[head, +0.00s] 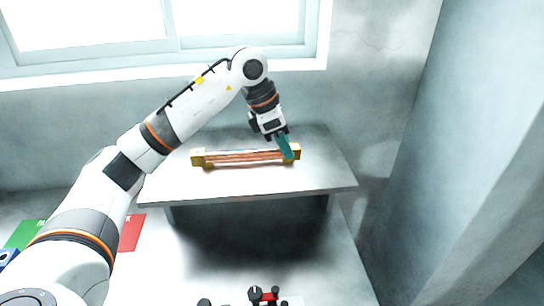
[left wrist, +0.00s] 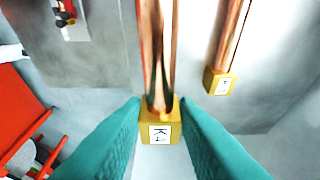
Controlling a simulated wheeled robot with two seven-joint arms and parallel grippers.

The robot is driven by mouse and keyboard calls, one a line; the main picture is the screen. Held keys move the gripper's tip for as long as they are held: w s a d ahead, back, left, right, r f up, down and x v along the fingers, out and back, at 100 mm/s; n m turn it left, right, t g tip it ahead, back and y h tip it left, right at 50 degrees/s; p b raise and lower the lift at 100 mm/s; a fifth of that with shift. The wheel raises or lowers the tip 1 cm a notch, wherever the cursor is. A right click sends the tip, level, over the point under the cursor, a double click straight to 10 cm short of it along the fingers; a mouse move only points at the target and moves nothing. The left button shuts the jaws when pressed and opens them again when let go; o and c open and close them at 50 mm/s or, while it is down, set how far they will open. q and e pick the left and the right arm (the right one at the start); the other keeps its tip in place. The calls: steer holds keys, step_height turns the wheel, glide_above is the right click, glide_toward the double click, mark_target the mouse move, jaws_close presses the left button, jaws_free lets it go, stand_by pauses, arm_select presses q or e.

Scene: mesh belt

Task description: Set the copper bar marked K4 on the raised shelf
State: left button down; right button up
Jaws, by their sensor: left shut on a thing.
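The copper bar marked K4 (left wrist: 160,125) has a gold end block with a white label. It runs away from my left gripper between the two teal fingers in the left wrist view. My left gripper (head: 286,148) is shut on this bar near its right end, over the raised shelf (head: 325,178). In the head view the held bar (head: 245,160) is close to level, and I cannot tell whether it touches the shelf. A second copper bar (left wrist: 222,80) lies roughly parallel beside it; its label is hard to read. My right gripper is not in view.
The shelf top is bare in front of the bars. A wall and window stand behind it. A small black and red device (head: 264,296) is in front, and red (head: 132,232) and green (head: 25,234) patches lie at left. A large pale upright surface (head: 470,150) stands on the right.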

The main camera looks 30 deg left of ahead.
arm_select(q)
steer(key=f, duration=0.2)
steer(key=shift+s+d+f, duration=0.15)
steer(key=shift+s+f, duration=0.15)
steer(key=f, duration=0.1)
steer(key=f+p, duration=0.1)
steer(key=f, duration=0.1)
steer(key=shift+w+f, duration=0.25)
steer(key=shift+f, duration=0.2)
steer(key=shift+s, duration=0.1)
steer(key=c, duration=1.6)
jaws_free()
steer(key=shift+f, duration=0.2)
steer(key=o, duration=0.5)
steer(key=shift+r, duration=0.1)
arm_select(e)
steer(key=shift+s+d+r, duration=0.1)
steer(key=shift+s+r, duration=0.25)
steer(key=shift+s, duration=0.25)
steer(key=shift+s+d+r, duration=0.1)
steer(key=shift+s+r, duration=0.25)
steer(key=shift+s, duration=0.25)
